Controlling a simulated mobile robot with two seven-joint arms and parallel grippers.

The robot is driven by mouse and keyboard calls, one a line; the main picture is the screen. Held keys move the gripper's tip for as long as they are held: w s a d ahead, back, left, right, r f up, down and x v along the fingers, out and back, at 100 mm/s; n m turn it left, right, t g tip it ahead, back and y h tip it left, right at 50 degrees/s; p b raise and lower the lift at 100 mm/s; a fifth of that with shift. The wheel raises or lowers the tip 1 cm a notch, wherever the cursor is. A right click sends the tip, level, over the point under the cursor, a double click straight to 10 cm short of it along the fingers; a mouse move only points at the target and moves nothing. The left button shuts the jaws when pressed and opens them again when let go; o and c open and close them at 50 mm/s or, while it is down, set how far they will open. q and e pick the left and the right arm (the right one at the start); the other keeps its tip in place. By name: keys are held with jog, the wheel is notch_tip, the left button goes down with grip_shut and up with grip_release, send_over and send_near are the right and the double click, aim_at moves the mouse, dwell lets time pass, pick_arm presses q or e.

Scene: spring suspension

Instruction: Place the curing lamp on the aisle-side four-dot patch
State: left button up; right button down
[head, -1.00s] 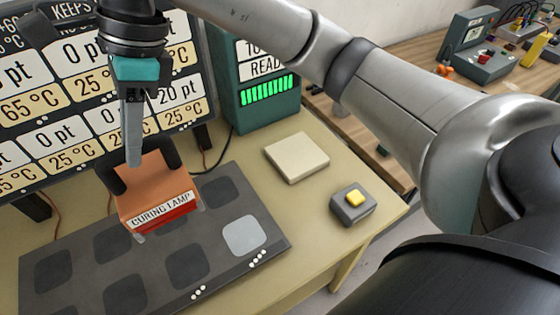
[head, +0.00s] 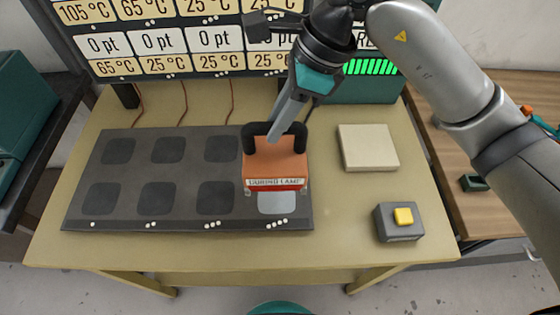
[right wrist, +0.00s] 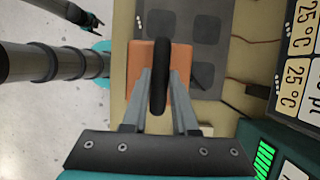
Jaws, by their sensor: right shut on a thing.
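The curing lamp (head: 274,163) is an orange-brown box with a red, labelled front and a black arched handle. My right gripper (head: 272,134) is shut on that handle; the right wrist view shows the handle between the fingers (right wrist: 160,95). The lamp is over the right end of the dark mat (head: 130,222). The pale grey front-right patch (head: 278,203), with several white dots at its front edge, shows just below the lamp and is partly covered. I cannot tell whether the lamp touches the mat. My left gripper (right wrist: 95,28) shows small in the right wrist view.
Several dark patches (head: 160,198) on the mat are bare. A cream square block (head: 368,147) and a grey box with a yellow button (head: 402,216) stand right of the mat. A display board (head: 180,40) and a teal unit with green bars (head: 370,88) stand behind.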

aim_at(305, 127)
notch_tip(305, 127, down, 11)
jog(key=shift+f, duration=0.1)
dwell(0.4)
jog(key=shift+f, duration=0.15)
jog(key=c, duration=0.7)
grip_release()
jog(key=shift+r, duration=0.2)
jog(key=v, duration=1.2)
